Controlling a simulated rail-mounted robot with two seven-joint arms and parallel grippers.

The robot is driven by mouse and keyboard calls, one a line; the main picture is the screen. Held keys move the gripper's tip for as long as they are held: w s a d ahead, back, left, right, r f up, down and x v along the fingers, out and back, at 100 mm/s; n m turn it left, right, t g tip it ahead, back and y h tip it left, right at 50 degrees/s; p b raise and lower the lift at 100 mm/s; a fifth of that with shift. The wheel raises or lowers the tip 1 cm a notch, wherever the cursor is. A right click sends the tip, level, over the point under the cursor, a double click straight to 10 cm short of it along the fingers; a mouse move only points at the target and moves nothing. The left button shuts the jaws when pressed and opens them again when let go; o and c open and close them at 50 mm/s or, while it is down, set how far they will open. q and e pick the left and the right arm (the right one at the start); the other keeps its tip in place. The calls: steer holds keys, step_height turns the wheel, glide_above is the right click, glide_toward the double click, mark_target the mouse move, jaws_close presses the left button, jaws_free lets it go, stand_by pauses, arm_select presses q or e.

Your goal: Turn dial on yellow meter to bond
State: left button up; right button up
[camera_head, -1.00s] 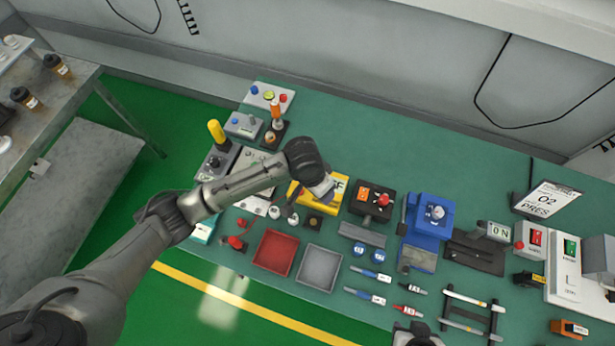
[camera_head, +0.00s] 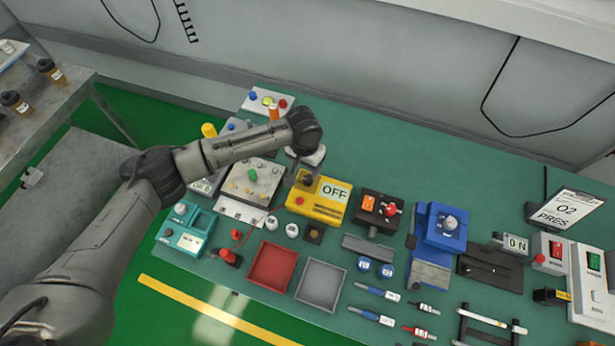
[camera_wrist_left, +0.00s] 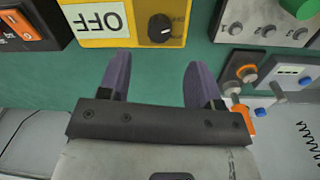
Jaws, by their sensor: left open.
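The yellow meter (camera_head: 318,212) sits on the green table, with a white label reading OFF and a dark dial (camera_head: 308,180) at its upper left. In the left wrist view the meter (camera_wrist_left: 100,40) appears upside down at the top, and its round black dial (camera_wrist_left: 160,28) carries a small light mark. My left gripper (camera_wrist_left: 157,72) is open and empty, its two purple fingers apart and pointing toward the dial without touching it. In the head view this gripper (camera_head: 304,158) is near the meter's far edge, partly hidden by my wrist. My right gripper is not in view.
A panel with a green knob (camera_head: 251,177) stands left of the meter, and a black box with an orange switch (camera_head: 380,212) stands right. Red (camera_head: 271,268) and grey (camera_head: 320,284) trays lie in front.

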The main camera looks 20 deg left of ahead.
mark_target(308, 178)
arm_select(q)
steer(key=f, duration=0.7)
steer(key=shift+d+f+b, duration=0.15)
steer(key=shift+d+b, duration=0.05)
steer(key=shift+b, duration=0.1)
steer(key=c, duration=0.9)
steer(key=shift+c, duration=0.2)
